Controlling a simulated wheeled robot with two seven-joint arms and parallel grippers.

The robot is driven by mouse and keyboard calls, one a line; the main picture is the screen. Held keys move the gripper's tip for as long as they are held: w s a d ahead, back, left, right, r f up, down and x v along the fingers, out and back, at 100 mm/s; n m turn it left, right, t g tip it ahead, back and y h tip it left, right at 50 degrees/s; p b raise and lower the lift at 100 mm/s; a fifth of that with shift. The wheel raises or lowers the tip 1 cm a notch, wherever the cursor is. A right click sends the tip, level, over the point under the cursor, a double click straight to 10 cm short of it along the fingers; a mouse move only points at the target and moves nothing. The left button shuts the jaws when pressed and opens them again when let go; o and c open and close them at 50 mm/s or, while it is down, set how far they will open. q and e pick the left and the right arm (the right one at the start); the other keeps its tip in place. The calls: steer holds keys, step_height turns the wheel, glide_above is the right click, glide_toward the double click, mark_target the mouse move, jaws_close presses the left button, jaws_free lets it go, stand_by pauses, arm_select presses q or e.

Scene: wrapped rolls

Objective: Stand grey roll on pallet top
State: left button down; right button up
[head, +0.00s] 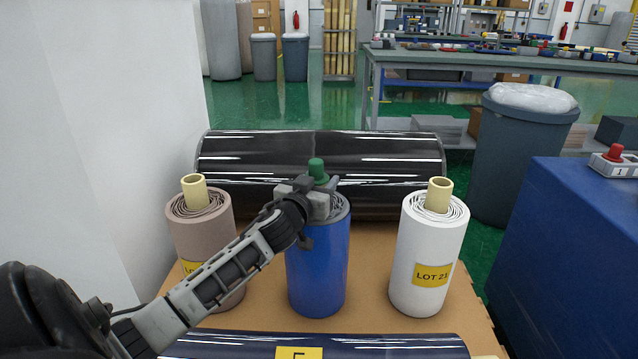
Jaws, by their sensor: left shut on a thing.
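My left gripper (317,190) is shut on the green core (316,170) at the top of an upright blue roll (318,268). The blue roll stands on the tan pallet top (372,290); the gripper hides part of its upper end. A grey-brown roll (197,225) with a cream core stands upright to the left, partly behind my left arm. A white roll (428,255) with a cream core and a yellow lot label stands upright to the right. No plainly grey roll shows on the pallet. My right gripper is not in view.
A large black roll (320,160) lies across the back of the pallet. A dark blue roll (400,345) lies across the front. A white wall (100,130) is close on the left. A blue block (570,260) and a grey bin (520,150) stand on the right.

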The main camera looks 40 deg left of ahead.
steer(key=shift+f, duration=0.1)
arm_select(q)
steer(key=c, duration=0.7)
jaws_free()
steer(key=shift+f, duration=0.1)
steer(key=shift+s+d, duration=0.1)
steer(key=p+v, duration=0.1)
steer(key=v, duration=1)
steer(key=shift+s, duration=0.4)
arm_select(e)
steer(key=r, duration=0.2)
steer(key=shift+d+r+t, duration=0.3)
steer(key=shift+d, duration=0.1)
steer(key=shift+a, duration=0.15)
